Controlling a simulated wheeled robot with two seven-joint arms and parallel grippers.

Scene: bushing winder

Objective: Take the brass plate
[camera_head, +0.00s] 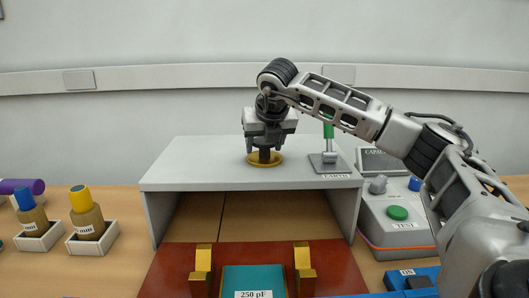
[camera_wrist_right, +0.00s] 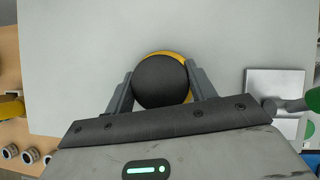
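The brass plate (camera_head: 279,158) is a round yellow disc with a black knob on its top, lying on the grey bench-top shelf. Its yellow rim (camera_wrist_right: 184,57) shows behind the black knob (camera_wrist_right: 161,82) in the right wrist view. My right gripper (camera_head: 264,147) points straight down over the plate. In the wrist view its two fingers (camera_wrist_right: 160,78) lie against the left and right sides of the knob with no clear gap. The plate appears to rest on the shelf. My left gripper is out of view.
The grey shelf (camera_head: 190,172) has clear room left of the plate. A green-handled EARTH switch (camera_head: 329,160) stands close on the right. A TEST box (camera_head: 397,232) is further right. Two labelled bushings in trays (camera_head: 87,240) stand left; a red base (camera_head: 175,272) is in front.

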